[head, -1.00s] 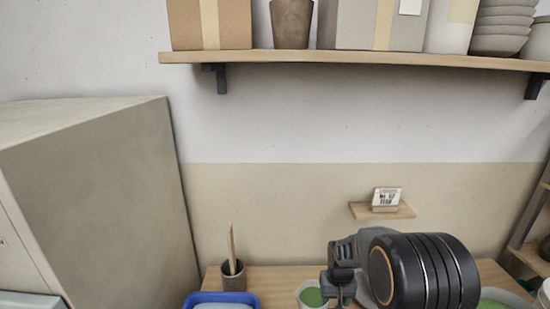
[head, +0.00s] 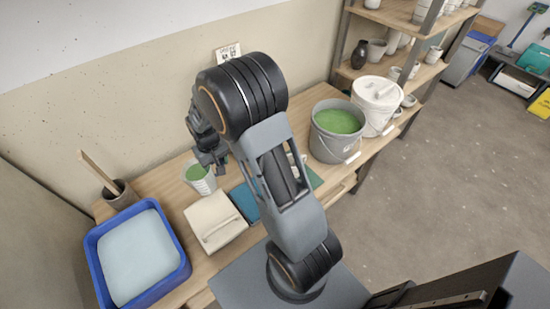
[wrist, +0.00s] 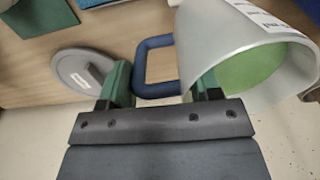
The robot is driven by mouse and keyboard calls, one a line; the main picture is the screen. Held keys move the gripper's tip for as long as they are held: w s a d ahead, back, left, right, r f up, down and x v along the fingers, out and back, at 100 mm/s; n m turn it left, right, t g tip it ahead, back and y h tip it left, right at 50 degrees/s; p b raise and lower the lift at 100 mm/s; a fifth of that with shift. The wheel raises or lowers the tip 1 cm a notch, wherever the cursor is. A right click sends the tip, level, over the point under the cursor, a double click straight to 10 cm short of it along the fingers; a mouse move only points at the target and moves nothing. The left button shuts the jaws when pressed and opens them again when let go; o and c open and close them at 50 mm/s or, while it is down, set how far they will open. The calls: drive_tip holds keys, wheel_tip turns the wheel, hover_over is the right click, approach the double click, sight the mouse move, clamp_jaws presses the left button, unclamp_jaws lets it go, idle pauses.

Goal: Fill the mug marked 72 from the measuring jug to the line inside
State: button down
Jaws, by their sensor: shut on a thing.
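The measuring jug (head: 199,178) is pale, with green glaze inside and printed marks on its wall. In the wrist view, the jug (wrist: 225,50) lies close on the right with its blue handle (wrist: 143,65) between the fingers. My gripper (wrist: 160,92) is shut on that handle. In the head view my gripper (head: 212,160) is just above and right of the jug, over the back of the bench. I cannot make out a mug marked 72 or its inside line; my arm hides part of the bench.
A blue tub (head: 180,262) of pale liquid, a pot with a stick (head: 118,190) and a cream block (head: 214,222) stand left on the bench. A grey bucket (head: 322,148) of green glaze and a white lidded bucket (head: 377,98) stand right. The wrist view shows a labelled grey disc (wrist: 70,75).

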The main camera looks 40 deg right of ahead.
wheel_tip(320, 180, up, 8)
drive_tip(key=s+p, duration=0.2)
drive_tip(key=p, duration=1.4)
